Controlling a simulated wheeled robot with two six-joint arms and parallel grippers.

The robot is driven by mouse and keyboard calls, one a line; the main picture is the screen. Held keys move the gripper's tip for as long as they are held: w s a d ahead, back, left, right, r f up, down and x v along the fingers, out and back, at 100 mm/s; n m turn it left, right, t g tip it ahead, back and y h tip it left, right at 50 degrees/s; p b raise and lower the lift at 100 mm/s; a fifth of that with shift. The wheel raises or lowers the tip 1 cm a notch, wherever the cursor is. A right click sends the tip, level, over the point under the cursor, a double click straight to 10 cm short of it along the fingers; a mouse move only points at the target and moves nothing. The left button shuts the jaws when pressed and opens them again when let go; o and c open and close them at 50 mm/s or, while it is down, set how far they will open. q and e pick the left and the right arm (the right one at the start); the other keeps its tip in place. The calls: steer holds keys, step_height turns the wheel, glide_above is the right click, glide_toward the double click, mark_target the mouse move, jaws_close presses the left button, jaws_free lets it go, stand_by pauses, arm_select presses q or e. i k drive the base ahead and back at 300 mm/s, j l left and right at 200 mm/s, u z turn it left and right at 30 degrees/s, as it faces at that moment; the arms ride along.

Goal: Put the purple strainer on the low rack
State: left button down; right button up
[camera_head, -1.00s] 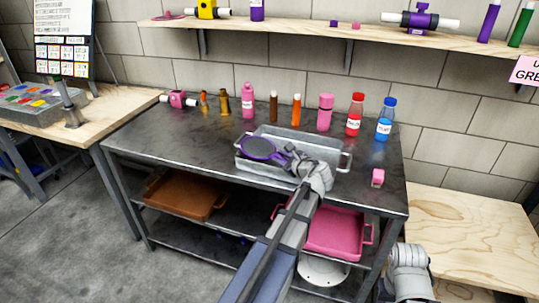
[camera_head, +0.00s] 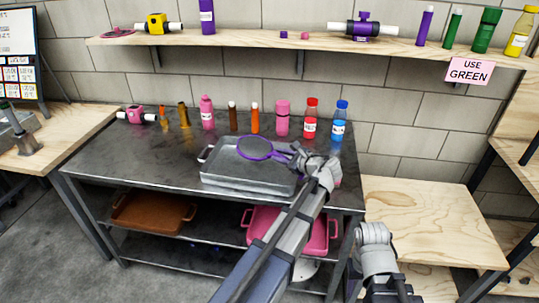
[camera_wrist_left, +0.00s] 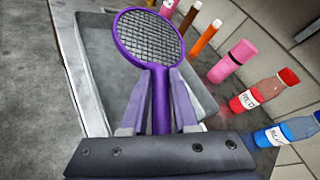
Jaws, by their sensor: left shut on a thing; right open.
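The purple strainer (camera_head: 254,148) has a round dark mesh and a purple rim. My left gripper (camera_head: 293,155) is shut on its handle, and the mesh points left in the head view. In the left wrist view the strainer (camera_wrist_left: 149,37) extends from between the fingers (camera_wrist_left: 158,105), over the grey tray (camera_wrist_left: 98,75). In the head view it overlaps the back of the tray (camera_head: 230,183) and appears above it. My right arm shows at the lower right, but its fingers do not show. Which surface is the low rack is unclear; lower shelves (camera_head: 150,249) run under the dark table.
Several bottles, including a red one (camera_head: 310,120) and a blue one (camera_head: 338,123), line the table's back. A brown tray (camera_head: 150,213) and a pink tray (camera_head: 262,226) are below. A wall shelf (camera_head: 300,46) holds more items. A low wooden surface (camera_head: 430,215) at right is bare.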

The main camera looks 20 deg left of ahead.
mark_target(422, 224)
steer(key=z, duration=1.3)
steer(key=i+j, duration=0.65)
